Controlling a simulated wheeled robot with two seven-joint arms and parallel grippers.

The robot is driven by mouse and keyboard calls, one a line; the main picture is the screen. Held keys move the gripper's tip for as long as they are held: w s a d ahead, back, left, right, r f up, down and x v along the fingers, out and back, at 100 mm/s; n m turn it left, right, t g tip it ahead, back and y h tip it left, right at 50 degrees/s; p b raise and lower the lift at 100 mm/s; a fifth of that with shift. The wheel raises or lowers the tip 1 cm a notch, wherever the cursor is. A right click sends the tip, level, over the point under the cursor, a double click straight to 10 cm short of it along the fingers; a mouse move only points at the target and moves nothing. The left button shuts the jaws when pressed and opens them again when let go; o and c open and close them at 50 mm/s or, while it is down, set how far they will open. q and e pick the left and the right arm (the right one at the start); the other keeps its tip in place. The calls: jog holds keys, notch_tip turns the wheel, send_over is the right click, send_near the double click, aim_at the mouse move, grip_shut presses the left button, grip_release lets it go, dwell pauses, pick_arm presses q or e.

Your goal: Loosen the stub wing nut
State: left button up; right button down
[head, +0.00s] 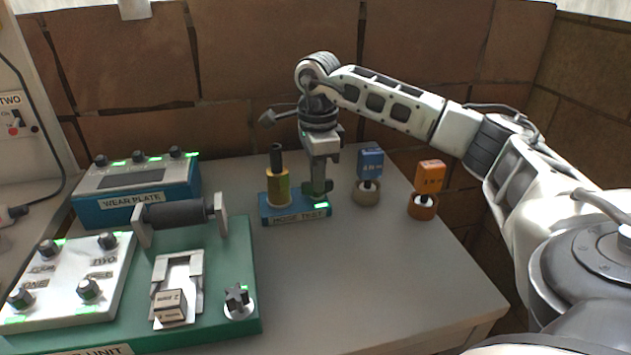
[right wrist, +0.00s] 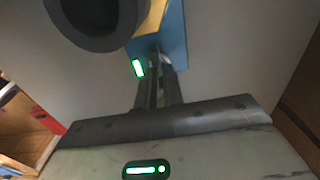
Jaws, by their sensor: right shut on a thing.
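My right gripper (head: 318,192) points down at the right end of a small blue test block (head: 290,217). Its fingers (right wrist: 158,85) are close together in the right wrist view. They are shut on the stub wing nut, which is mostly hidden by the fingers. A yellow stub (head: 277,188) with a dark upper part (head: 276,157) stands upright on the left of the block, beside the gripper. A green light (right wrist: 138,68) glows on the block next to the fingertips. My left gripper is not in view.
A green unit (head: 222,255) at the front left carries a dark roller (head: 177,213), a white knob panel (head: 65,275) and a dark star knob (head: 236,297). A blue Wear Plate box (head: 137,200) stands behind. The table's front right is clear.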

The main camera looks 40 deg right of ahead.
jog(key=n+p, duration=0.1)
jog(key=n, duration=0.3)
jog(key=shift+r+n, duration=0.1)
jog(key=shift+n, duration=0.2)
jog(key=n, duration=0.5)
jog(key=shift+p, duration=0.35)
jog(key=n, duration=0.5)
jog(key=shift+n, duration=0.3)
jog(key=n, duration=0.6)
jog(key=shift+p, duration=0.4)
jog(key=c, duration=1.6)
grip_release()
